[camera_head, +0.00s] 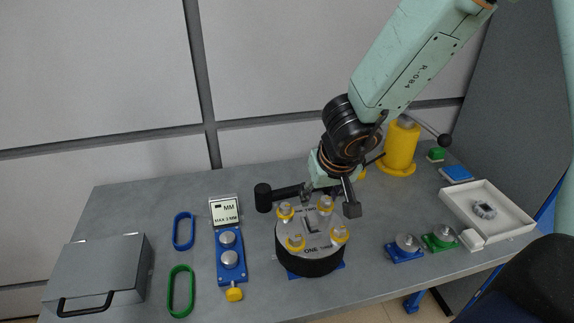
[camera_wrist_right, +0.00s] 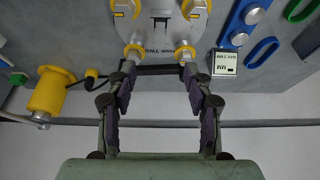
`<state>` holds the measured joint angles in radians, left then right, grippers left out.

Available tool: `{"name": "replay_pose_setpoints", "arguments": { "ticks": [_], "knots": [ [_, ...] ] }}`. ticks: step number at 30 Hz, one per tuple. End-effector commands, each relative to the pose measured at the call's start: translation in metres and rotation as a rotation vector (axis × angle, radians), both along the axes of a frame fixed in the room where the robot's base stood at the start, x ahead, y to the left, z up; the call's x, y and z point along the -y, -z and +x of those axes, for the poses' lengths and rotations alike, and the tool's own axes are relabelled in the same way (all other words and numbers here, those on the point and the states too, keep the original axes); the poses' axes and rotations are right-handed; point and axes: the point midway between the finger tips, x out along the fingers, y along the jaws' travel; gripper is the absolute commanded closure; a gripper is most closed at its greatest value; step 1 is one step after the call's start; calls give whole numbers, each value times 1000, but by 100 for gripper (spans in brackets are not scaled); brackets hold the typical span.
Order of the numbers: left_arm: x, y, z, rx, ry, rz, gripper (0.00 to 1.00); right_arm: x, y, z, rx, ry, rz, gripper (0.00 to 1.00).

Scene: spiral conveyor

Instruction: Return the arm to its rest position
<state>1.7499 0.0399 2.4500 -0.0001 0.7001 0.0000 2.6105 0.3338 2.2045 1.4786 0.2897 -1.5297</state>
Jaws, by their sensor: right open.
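My right gripper (camera_head: 330,199) is open and empty at the end of my mint-green arm, which comes in from the upper right of the head view. It hangs just over the back edge of a round grey-topped device (camera_head: 318,226) with yellow-collared knobs. In the right wrist view the gripper's two fingers (camera_wrist_right: 157,80) are spread, with nothing between them but a view of the table and a dark bar. The device's top (camera_wrist_right: 158,30) shows beyond the fingertips there; I cannot tell whether they touch it. My left gripper is in neither view.
A black hammer-like tool (camera_head: 263,198) lies behind the device. A yellow post (camera_head: 400,150) with a lever stands at the back right, a white tray (camera_head: 512,219) at the right. A blue gauge block (camera_head: 232,273), two rings and a grey case (camera_head: 95,268) are left. A wall stands behind.

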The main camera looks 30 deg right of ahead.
Motion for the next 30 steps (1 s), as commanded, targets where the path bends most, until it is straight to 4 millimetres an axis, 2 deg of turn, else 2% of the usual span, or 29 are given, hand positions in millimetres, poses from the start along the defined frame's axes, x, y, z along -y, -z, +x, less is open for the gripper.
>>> {"name": "replay_pose_setpoints", "arguments": {
  "ticks": [5, 8, 14, 19, 24, 30],
  "knots": [
    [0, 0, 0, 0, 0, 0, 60, 0, 2, -1, -5, 0, -3, 48],
    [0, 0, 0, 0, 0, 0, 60, 2, 19, -13, -41, -1, -30, 48],
    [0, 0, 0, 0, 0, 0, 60, 11, 87, -65, -165, -26, -145, 48],
    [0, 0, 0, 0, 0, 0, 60, 7, 139, -115, -232, -78, -194, 48],
    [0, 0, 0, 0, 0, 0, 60, -11, 182, -167, -278, -139, -163, 48],
    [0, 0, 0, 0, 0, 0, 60, -41, 213, -224, -331, -183, -62, 48]
  ]
}}
